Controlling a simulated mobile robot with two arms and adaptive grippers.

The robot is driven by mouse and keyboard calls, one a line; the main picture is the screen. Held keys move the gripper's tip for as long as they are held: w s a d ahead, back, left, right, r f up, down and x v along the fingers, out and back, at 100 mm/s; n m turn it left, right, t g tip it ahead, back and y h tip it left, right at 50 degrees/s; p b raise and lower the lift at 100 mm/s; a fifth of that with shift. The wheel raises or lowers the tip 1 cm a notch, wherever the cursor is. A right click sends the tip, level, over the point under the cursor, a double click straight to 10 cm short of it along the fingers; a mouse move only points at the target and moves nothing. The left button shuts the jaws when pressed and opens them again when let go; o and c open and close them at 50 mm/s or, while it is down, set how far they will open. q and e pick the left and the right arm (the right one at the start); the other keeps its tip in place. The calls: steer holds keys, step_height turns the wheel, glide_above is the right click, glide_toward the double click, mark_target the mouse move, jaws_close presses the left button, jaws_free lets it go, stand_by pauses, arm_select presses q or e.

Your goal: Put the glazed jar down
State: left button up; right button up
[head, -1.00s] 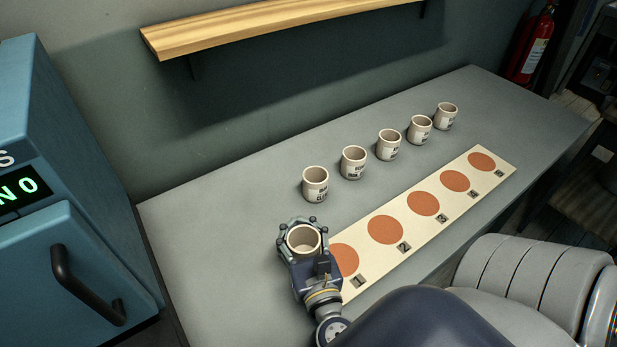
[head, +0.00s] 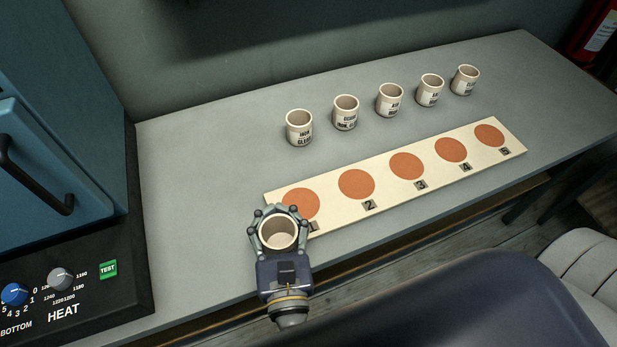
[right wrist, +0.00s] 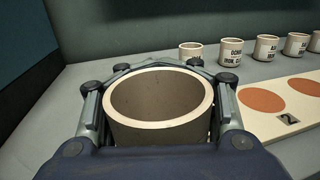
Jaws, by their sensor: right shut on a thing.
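My right gripper (head: 279,222) is shut around a pale, open-topped jar (head: 279,236). The jar is upright and looks empty. It also fills the middle of the right wrist view (right wrist: 160,105), with the fingers on both sides. In the head view the gripper and jar are at the near-left end of a cream board (head: 383,192) with several numbered terracotta discs. They overlap the near part of the disc marked 1 (head: 301,203). Whether the jar touches the bench or board is hidden. My left gripper is not in view.
Several labelled pale jars (head: 345,113) stand in a row behind the board on the grey bench (head: 200,180). A blue kiln (head: 60,110) with a control panel (head: 75,285) is at the left. The bench between kiln and board is clear.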

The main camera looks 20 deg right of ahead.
steer(key=w+d+p, duration=0.1)
steer(key=w+d, duration=0.1)
steer(key=w, duration=0.1)
steer(key=w+d+p, duration=0.1)
steer(key=w+d, duration=0.1)
steer(key=w, duration=0.1)
steer(key=w+d+f+p, duration=0.1)
steer(key=w+d, duration=0.2)
steer(key=w, duration=0.1)
steer(key=shift+w, duration=0.1)
steer(key=shift+w+d, duration=0.2)
steer(key=shift+w+f, duration=0.1)
steer(key=shift+f, duration=0.1)
step_height(320, 180, down, 3)
steer(key=b, duration=0.2)
steer(key=shift+r+b, duration=0.1)
steer(key=shift+b, duration=0.3)
steer(key=shift+f+b, duration=0.3)
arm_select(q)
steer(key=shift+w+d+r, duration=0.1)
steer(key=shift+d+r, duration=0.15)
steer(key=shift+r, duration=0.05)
arm_select(e)
steer(key=shift+r, duration=0.1)
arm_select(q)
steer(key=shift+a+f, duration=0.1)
